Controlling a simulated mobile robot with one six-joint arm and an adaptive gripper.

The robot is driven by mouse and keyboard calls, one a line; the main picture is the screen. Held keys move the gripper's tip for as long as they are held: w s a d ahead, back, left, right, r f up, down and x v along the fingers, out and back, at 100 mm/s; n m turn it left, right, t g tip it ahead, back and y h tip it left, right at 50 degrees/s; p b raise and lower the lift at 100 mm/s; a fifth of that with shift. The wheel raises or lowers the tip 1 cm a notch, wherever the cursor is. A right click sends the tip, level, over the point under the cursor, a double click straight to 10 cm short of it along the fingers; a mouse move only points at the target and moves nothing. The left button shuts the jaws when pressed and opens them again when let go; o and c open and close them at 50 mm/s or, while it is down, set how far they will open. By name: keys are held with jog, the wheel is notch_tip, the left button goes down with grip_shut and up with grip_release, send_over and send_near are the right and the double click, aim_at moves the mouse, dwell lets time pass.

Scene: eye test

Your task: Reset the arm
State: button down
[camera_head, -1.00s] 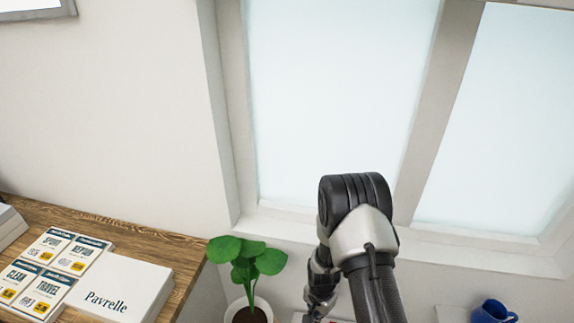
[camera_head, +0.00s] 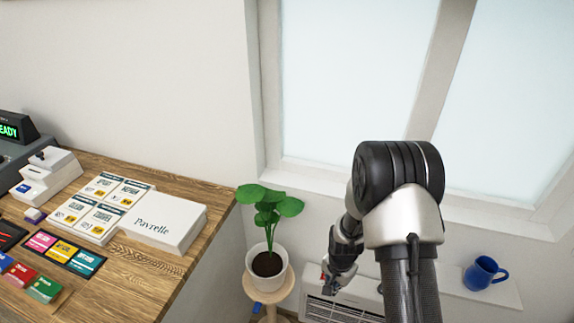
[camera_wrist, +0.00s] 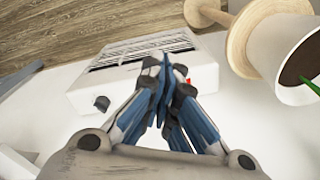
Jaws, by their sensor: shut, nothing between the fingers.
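My arm rises at the lower right of the head view, bent at a black and silver joint, with its far links reaching down to the left. My gripper (camera_wrist: 162,92) shows in the wrist view with its blue and grey fingers drawn together and nothing between them. In the head view the gripper end is small, low beside the potted plant. In the wrist view the fingers overlap a white heater-like unit (camera_wrist: 110,92) with a dark grille; I cannot tell whether they touch it.
A potted plant (camera_head: 268,263) on a wooden stand is left of my arm. A wooden counter (camera_head: 130,275) at left holds a white Pavrelle box (camera_head: 163,222), cards and a READY display (camera_head: 10,131). A blue mug (camera_head: 483,273) sits on a ledge at right. A window (camera_head: 345,80) is behind.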

jog(key=s+r+n+t, duration=0.1)
jog(key=s+r+n, duration=0.1)
jog(key=r, duration=1.1)
jog(key=s+r+n+t, duration=0.1)
jog(key=s+r+n, duration=0.15)
jog(key=r, duration=1.05)
jog(key=s+r+n+t, duration=0.1)
jog(key=s+r+n, duration=0.1)
jog(key=s+r, duration=0.4)
jog(key=s+r+n+t, duration=0.1)
jog(key=s+r, duration=0.5)
jog(key=s, duration=0.7)
jog(key=shift+s+r+n, duration=0.15)
jog(key=shift+r+n, duration=0.15)
jog(key=shift+n, duration=0.25)
